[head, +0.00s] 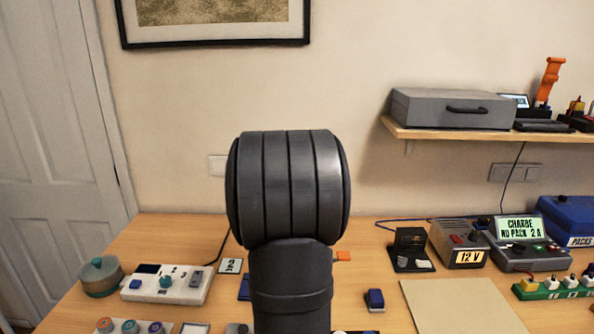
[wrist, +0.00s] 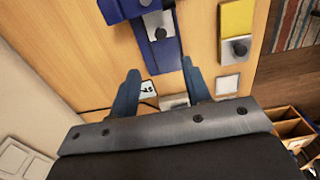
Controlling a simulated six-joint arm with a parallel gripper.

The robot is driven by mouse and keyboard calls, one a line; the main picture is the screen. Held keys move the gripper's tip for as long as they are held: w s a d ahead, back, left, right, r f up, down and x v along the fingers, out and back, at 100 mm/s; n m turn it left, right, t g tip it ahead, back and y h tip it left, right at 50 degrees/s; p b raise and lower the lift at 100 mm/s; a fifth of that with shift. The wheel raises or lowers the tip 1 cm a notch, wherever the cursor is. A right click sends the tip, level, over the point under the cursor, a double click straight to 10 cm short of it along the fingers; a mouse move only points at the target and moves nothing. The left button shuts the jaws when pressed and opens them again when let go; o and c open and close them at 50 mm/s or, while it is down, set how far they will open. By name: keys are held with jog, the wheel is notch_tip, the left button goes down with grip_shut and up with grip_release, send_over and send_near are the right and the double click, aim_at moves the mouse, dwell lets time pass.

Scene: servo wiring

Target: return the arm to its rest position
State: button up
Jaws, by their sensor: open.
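My arm (head: 288,190) rises in the middle of the head view and hides the table behind it; the gripper itself is not visible there. In the wrist view my gripper (wrist: 160,92) points at the wooden table, its two blue-grey fingers spread apart with nothing between the tips. Beyond the fingers is a blue fixture (wrist: 165,55) with a dark slot and metal parts. A small white marked card (wrist: 148,89) shows between the fingers, below the tips.
The wooden table (head: 385,275) holds a white control box (head: 166,284), a round pot (head: 101,277), a 12 V supply (head: 459,244), a charger (head: 527,246) and a tan mat (head: 460,308). A shelf (head: 450,133) with a grey case (head: 452,108) hangs at right. The air around my arm looks free.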

notch_tip(320, 180, down, 15)
jog(key=shift+f, duration=0.1)
jog(key=shift+a, duration=0.6)
